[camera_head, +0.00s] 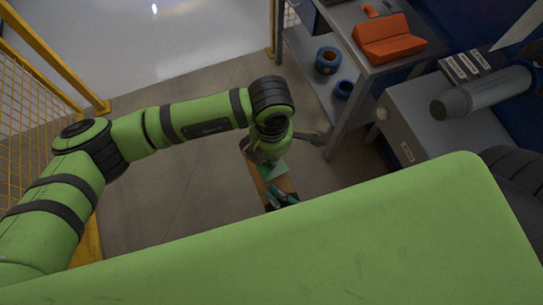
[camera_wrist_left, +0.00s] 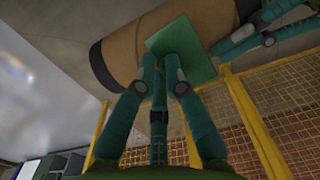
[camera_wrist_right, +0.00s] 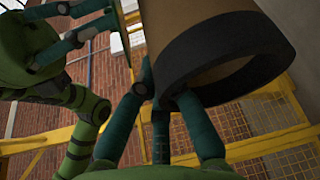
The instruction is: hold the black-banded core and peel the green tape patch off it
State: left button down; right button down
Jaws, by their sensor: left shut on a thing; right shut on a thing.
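The brown cardboard core (camera_wrist_left: 122,48) has a black band (camera_wrist_left: 101,70) at each end; it is partly hidden by my arm in the head view (camera_head: 258,180). The green tape patch (camera_wrist_left: 190,45) lies over its side, one corner sticking out past the core's edge. My left gripper (camera_wrist_left: 163,62) is shut on the patch. My right gripper (camera_wrist_right: 165,88) is shut on the core's black-banded end (camera_wrist_right: 225,55), one finger outside and one at the hollow mouth. The core hangs in the air. I cannot tell how much of the patch still touches it.
A grey shelf table (camera_head: 345,50) with orange blocks (camera_head: 388,40) and blue rolls (camera_head: 328,60) stands at the back right. A grey machine with a roller (camera_head: 480,92) is at the right. Yellow mesh fencing (camera_head: 40,90) is at the left. Grey floor (camera_head: 190,195) lies open below.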

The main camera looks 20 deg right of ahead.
pick_arm(q)
notch_tip(320, 180, up, 14)
jog(key=shift+r, duration=0.15)
dwell(1.2)
pick_arm(e)
jog(key=shift+s+r, duration=0.1)
